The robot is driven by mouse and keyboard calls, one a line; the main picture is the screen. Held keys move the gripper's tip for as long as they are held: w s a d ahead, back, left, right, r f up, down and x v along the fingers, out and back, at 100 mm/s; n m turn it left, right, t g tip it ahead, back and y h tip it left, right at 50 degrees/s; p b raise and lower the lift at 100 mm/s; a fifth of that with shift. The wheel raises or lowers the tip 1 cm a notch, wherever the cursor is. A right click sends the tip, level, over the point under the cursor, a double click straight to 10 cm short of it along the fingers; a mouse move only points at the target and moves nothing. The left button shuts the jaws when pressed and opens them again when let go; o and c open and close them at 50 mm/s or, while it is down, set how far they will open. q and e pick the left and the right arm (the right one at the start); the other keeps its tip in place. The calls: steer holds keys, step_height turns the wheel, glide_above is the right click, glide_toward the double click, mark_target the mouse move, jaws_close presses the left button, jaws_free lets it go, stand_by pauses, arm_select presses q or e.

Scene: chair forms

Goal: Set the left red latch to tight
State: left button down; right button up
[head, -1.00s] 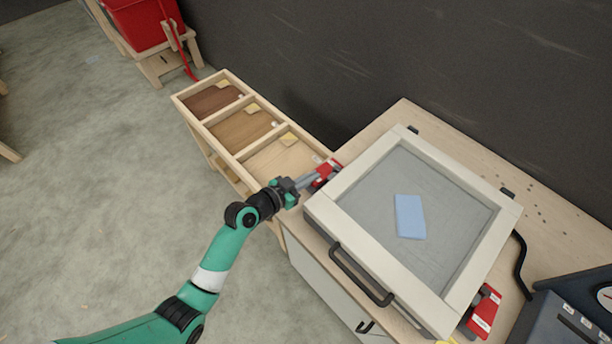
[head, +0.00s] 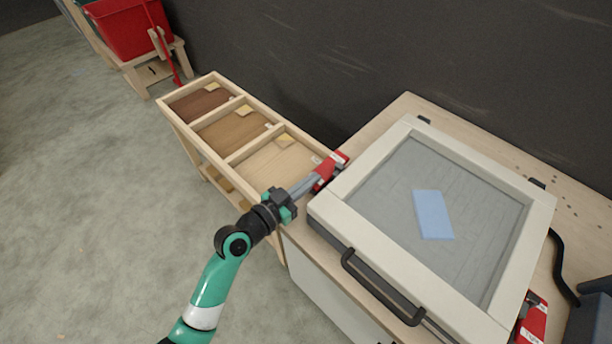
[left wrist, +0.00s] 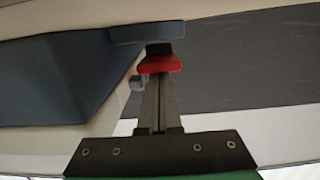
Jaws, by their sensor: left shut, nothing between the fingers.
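The left red latch (head: 331,168) is at the left side of the pale frame (head: 385,252) with a grey panel, on the wooden bench. It also shows in the left wrist view (left wrist: 160,65), just beyond my fingertips. My left gripper (head: 314,183) is shut and empty, its tips right at the latch's near side. In the left wrist view the closed fingers (left wrist: 159,82) point straight at the red piece; I cannot tell whether they touch it. The other red latch (head: 533,320) is at the frame's right side, partly cut off. My right gripper is not in view.
A light blue block (head: 433,215) lies on the grey panel. A black handle (head: 382,288) sticks out from the frame's front. A wooden rack (head: 232,155) with sorted trays stands left of the bench. A dark wall (head: 330,70) rises behind.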

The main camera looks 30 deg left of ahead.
arm_select(q)
steer(key=shift+s+f+b, duration=0.1)
steer(key=shift+f+b, duration=0.15)
steer(key=shift+b, duration=0.05)
steer(key=shift+r, duration=0.1)
stand_by(0.3)
steer(key=s+a+r+p, duration=0.1)
steer(key=s+r+p, duration=0.1)
steer(key=s, duration=0.3)
steer(key=s+a+r+p, duration=0.1)
steer(key=s+r+p, duration=0.1)
steer(key=s, duration=0.3)
steer(key=shift+s+a+p, duration=0.25)
steer(key=shift+s+p, duration=0.05)
steer(key=shift+p, duration=0.05)
